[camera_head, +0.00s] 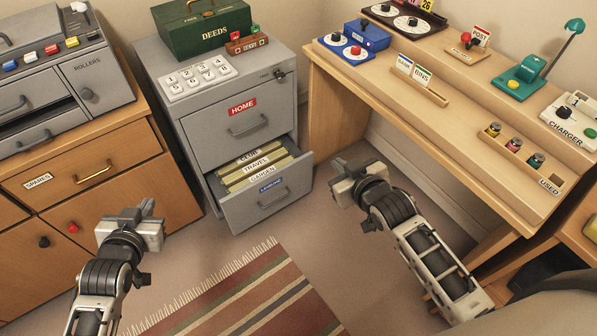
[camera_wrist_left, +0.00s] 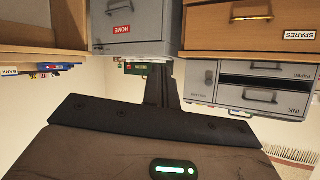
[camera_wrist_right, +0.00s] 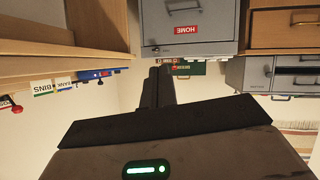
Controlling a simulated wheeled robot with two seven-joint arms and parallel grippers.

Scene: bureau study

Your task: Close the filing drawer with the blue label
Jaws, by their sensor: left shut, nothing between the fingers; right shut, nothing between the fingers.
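The grey filing cabinet (camera_head: 202,138) stands between the wooden cabinet and the desk. Its lower drawer with the blue label (camera_head: 270,184) is pulled out, showing files tabbed Club, Travel and Garden. Its upper drawer (camera_head: 240,122), with the red Home label, is shut. My left gripper (camera_head: 139,212) is shut and empty, in front of the wooden cabinet and left of the open drawer. My right gripper (camera_head: 347,176) is shut and empty, right of the open drawer and apart from it. The upper drawer (camera_wrist_left: 121,24) appears upside down in the left wrist view and in the right wrist view (camera_wrist_right: 186,24); the blue label is not visible there.
The wooden cabinet (camera_head: 100,178) stands at the left, the desk (camera_head: 450,108) at the right. A striped rug (camera_head: 240,308) lies in front. A green Deeds box (camera_head: 208,30) and a keypad (camera_head: 197,78) sit on the filing cabinet. The floor before the drawer is clear.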

